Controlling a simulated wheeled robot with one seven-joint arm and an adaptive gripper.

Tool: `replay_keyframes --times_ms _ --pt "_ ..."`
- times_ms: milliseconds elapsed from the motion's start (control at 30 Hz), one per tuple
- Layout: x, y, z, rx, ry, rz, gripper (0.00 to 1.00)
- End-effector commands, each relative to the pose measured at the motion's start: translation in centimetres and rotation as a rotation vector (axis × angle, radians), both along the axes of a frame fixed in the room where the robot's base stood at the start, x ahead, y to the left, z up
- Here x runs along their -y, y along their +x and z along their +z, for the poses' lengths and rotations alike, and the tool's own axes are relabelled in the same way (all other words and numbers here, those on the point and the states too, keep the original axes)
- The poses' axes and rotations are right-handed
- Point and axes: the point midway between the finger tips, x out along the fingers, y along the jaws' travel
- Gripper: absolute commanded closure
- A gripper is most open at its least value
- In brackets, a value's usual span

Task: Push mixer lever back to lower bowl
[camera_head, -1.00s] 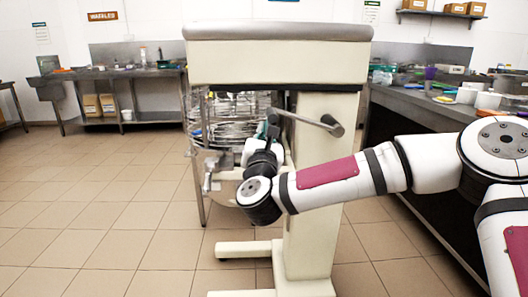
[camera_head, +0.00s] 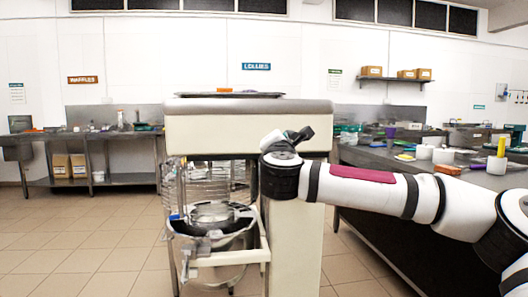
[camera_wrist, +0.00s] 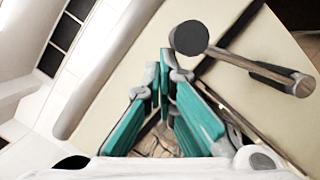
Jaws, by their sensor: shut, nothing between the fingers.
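The mixer (camera_head: 245,132) is a tall cream machine with a grey top, facing me. The lever (camera_wrist: 255,65) shows in the wrist view as a metal rod with a round dark knob (camera_wrist: 188,38), close beside my fingertips. I cannot tell if they touch. In the head view my wrist and arm cover the lever's place. My gripper (camera_wrist: 167,75) has green-padded fingers and is shut with nothing in it; it also shows before the mixer's upper column (camera_head: 298,136).
A steel counter (camera_head: 400,165) with tubs and bowls runs along the right. Another steel table (camera_head: 100,134) with boxes below stands at the back left. The tiled floor (camera_head: 70,250) at the left is clear.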

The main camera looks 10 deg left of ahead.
Motion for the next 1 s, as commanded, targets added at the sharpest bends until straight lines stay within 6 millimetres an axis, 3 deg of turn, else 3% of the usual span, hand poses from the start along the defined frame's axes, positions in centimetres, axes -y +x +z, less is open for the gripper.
replay_keyframes --times_ms 300,1000 --pt "2.4 0.7 1.2 0.000 -0.002 0.000 1.00" --pt "2.8 1.0 1.3 -0.002 -0.002 -0.002 1.00"
